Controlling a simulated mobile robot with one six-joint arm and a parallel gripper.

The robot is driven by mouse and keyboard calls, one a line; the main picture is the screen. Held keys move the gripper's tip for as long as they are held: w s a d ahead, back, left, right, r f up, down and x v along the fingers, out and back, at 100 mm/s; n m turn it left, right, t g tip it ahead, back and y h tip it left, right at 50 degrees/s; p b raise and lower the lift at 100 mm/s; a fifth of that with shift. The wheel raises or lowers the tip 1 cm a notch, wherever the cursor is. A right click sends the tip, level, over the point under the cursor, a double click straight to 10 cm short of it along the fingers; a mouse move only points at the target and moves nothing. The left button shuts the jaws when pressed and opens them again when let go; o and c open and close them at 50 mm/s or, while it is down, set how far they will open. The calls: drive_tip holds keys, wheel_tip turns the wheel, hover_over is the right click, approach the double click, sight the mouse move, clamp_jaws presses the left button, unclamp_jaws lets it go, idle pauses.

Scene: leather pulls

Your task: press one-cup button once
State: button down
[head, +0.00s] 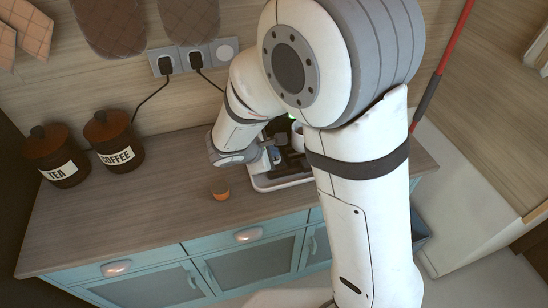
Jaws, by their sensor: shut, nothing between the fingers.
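My gripper (276,167) is shut and empty, small and partly hidden at the end of my bent arm. It is over or close to a light tray (285,183) on the counter. Behind my arm, a dark machine shows only in part, with a small green light (291,116) near its top. A pale cup-like shape (298,139) stands beside it. The one-cup button cannot be made out, and my arm covers most of the machine. Whether my gripper touches anything there cannot be told.
A small orange-brown cup (220,188) stands on the wooden counter (140,215) left of the tray. TEA (57,158) and COFFEE (113,141) jars stand at the back left. Two black plugs with cords are in the wall sockets (192,57). The counter's front left is clear.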

drive_tip(key=shift+f+b, duration=0.4)
drive_tip(key=shift+b, duration=0.1)
idle(0.4)
drive_tip(key=shift+r, duration=0.15)
drive_tip(key=shift+r+p, duration=0.5)
drive_tip(key=shift+r, duration=0.2)
wheel_tip(320, 180, up, 5)
drive_tip(key=p, duration=0.3)
idle(0.4)
idle(0.6)
